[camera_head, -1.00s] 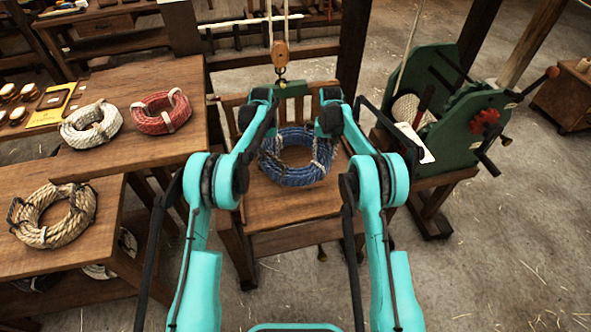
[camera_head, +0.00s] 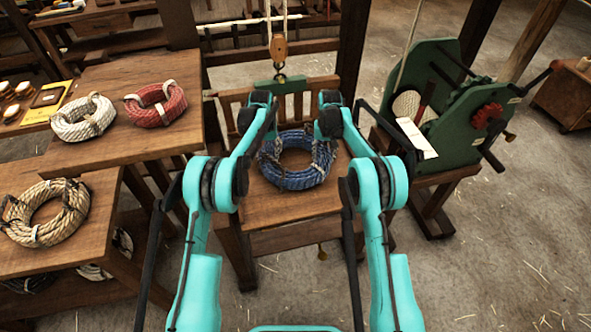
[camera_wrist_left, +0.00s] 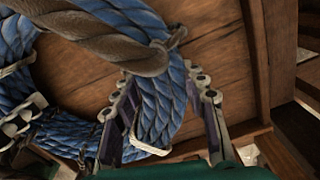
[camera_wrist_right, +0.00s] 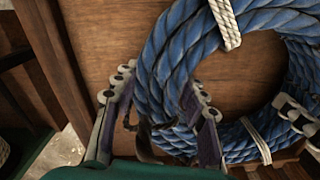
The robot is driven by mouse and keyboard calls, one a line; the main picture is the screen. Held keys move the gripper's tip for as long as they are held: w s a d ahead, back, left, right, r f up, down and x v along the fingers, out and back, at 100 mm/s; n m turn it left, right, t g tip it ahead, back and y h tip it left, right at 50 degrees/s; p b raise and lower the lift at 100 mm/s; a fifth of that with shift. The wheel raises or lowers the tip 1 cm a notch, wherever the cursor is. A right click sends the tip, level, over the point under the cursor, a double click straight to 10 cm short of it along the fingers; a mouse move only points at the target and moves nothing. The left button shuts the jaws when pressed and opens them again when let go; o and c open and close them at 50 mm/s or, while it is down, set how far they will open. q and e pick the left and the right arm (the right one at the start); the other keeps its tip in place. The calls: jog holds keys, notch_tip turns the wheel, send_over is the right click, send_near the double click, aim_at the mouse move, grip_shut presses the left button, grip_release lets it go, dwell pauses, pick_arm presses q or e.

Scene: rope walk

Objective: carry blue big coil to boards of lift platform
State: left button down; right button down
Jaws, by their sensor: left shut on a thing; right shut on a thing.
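The blue big coil (camera_head: 290,180) is held in front of me by both grippers, roughly level, over the brown boards of the lift platform (camera_head: 285,210). My left gripper (camera_head: 264,150) is shut on its left side; the left wrist view shows blue rope (camera_wrist_left: 155,120) between the fingers (camera_wrist_left: 161,82). My right gripper (camera_head: 328,150) is shut on its right side; in the right wrist view the rope (camera_wrist_right: 160,70) passes between the fingers. White ties bind the coil. Whether its underside touches the boards I cannot tell.
A pulley block (camera_head: 278,46) hangs at the platform's far side. A green winch (camera_head: 450,105) stands to the right. Tables to the left hold a white coil (camera_head: 70,128), a red coil (camera_head: 150,115) and a tan coil (camera_head: 30,238).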

pick_arm(q)
jog(key=shift+f+b, duration=0.45)
jog(key=shift+f, duration=0.2)
pick_arm(e)
jog(key=shift+f, duration=0.65)
pick_arm(q)
jog(key=c, duration=0.9)
grip_release()
pick_arm(e)
jog(key=c, duration=0.9)
grip_release()
pick_arm(q)
jog(key=shift+o, duration=0.2)
jog(key=shift+r, duration=0.1)
pick_arm(e)
jog(key=shift+o, duration=0.2)
jog(key=shift+r, duration=0.1)
pick_arm(q)
notch_tip(320, 180, up, 12)
jog(key=shift+f, duration=0.25)
jog(key=shift+r, duration=0.2)
pick_arm(e)
jog(key=shift+r, duration=0.15)
notch_tip(320, 180, up, 12)
jog(key=shift+f, duration=0.15)
jog(key=shift+f, duration=0.1)
